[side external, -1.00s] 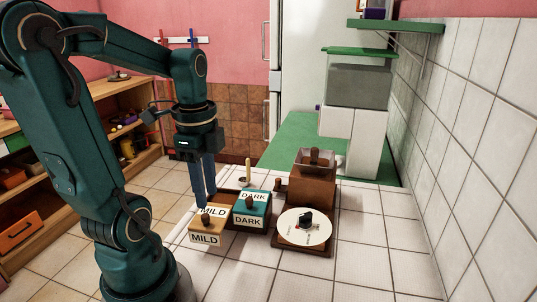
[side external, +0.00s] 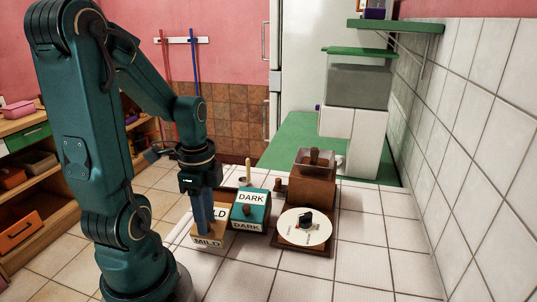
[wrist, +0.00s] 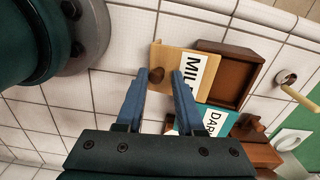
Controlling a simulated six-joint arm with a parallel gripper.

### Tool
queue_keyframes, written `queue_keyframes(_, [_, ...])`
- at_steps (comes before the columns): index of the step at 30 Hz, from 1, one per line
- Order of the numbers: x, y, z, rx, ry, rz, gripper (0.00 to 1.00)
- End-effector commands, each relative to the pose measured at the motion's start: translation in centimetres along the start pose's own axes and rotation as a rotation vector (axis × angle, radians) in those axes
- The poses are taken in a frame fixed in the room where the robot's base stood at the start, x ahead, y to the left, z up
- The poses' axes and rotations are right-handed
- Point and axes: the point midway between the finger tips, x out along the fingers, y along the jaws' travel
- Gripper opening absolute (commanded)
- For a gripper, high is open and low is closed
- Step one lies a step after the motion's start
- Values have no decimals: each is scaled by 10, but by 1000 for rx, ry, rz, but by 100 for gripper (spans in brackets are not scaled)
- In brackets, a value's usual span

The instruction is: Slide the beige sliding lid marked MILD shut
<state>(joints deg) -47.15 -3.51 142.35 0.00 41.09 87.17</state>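The beige lid marked MILD (side external: 222,214) sits on the near end of its dark brown box; its front MILD label also shows. In the wrist view the beige lid (wrist: 172,53) carries a round brown knob (wrist: 157,75). The open brown compartment (wrist: 229,72) lies to the lid's right, empty as far as I see. My gripper (wrist: 161,73) is open, its blue fingertips on either side of the knob, with a small gap showing. In the side view my gripper (side external: 204,230) is down at the lid, and its fingers hide the knob and part of the label.
A teal lid marked DARK (side external: 251,205) sits right beside the beige one. A brown grinder-like box (side external: 312,188) and a white dial (side external: 305,227) stand further right. A cup with a wooden stick (side external: 247,175) stands behind. The white tiled counter (side external: 365,265) is clear at front right.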

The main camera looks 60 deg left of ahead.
Motion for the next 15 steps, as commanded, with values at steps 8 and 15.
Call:
queue_keyframes(8, [2,0,0,1,0,2,38])
queue_keyframes(15, [2,-6,0,1,0,2,38])
